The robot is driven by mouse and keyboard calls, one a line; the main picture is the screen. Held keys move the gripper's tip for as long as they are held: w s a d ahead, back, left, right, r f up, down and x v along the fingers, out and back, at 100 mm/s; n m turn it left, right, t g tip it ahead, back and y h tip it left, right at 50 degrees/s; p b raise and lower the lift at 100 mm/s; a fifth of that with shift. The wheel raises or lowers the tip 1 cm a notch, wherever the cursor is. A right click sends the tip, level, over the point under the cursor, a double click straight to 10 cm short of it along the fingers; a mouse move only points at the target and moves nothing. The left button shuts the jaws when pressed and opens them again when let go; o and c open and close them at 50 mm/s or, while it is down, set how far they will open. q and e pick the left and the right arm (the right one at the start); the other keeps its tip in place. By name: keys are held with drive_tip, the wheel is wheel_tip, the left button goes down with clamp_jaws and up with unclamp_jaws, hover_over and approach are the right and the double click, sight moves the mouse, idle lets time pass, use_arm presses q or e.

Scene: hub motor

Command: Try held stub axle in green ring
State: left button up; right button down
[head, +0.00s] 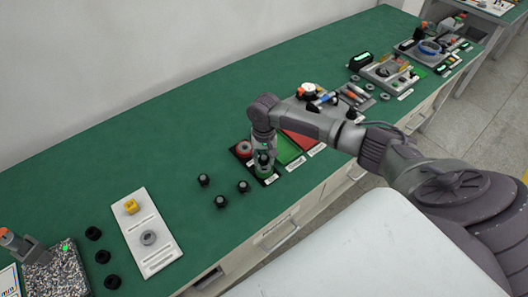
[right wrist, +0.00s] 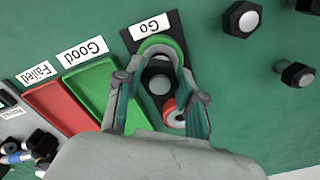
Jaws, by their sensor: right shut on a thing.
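My right gripper (head: 264,158) is over the gauge plate in the head view. Its fingers are shut on a dark stub axle with a grey end (right wrist: 158,84), seen between them in the right wrist view. The green ring (right wrist: 163,44), by the "Go" label (right wrist: 150,24), lies just beyond the axle and is partly covered by the gripper. It also shows under the fingers in the head view (head: 264,171). I cannot tell whether the axle's tip is inside the ring. The red ring (head: 243,148) is beside it, partly hidden in the wrist view (right wrist: 176,118). My left gripper is not in view.
A green tray (right wrist: 98,84) labelled "Good" and a red tray (right wrist: 55,105) labelled "Failed" lie beside the gauge. Several loose dark axles (head: 220,201) stand on the green bench nearby. A white board (head: 150,245) holds a yellow part and a grey ring.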

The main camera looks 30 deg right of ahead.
drive_tip(key=shift+f, duration=0.45)
idle(0.3)
drive_tip(key=shift+s+f, duration=0.1)
drive_tip(key=shift+s, duration=0.05)
idle(0.7)
drive_tip(key=shift+r+p, duration=0.3)
drive_tip(key=shift+r, duration=0.05)
drive_tip(key=shift+r+p, duration=0.5)
drive_tip(key=shift+p, duration=0.1)
wheel_tip(320, 180, up, 4)
drive_tip(key=p, duration=0.5)
idle(0.3)
